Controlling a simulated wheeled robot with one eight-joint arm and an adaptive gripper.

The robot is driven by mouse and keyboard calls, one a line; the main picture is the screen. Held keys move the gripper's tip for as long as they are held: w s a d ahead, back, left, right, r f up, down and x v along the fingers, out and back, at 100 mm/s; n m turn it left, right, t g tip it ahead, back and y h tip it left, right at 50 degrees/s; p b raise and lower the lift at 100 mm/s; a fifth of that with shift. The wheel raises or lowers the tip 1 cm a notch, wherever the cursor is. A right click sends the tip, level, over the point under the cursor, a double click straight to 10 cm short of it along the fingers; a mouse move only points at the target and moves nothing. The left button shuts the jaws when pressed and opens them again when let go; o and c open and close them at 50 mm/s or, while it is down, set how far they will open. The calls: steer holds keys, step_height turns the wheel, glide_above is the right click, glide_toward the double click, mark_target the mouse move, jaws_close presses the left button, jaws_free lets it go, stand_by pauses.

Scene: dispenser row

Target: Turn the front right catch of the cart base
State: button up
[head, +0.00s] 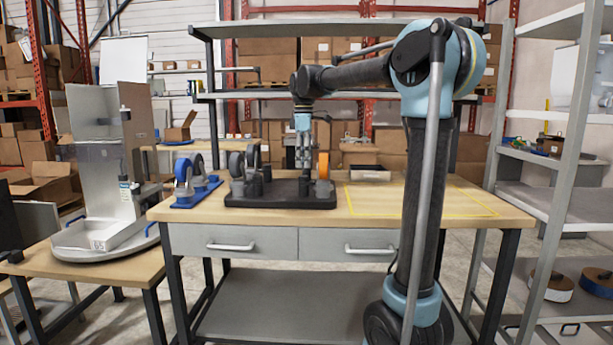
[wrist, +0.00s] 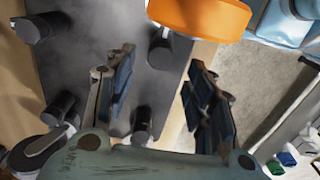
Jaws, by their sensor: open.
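The cart base (head: 280,199) is a dark plate lying on the workbench, with dark posts and wheels on it. It also fills the left part of the wrist view (wrist: 75,65). An orange wheel (head: 323,166) stands at its right end. The front right catch (head: 303,188) looks like a short dark knob; in the wrist view I take it to be the upper knob (wrist: 160,50), near the orange wheel. My gripper (head: 303,168) points down above the right part of the base, fingers apart and empty.
A blue wheel bracket (head: 193,187) sits left of the base. A small tray (head: 370,174) and a yellow-outlined area (head: 460,202) lie to the right. Other dark knobs (wrist: 62,108) stand on the plate. A grey fixture (head: 110,190) stands on the left table.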

mark_target(304, 176)
steer(key=shift+f, duration=2.65)
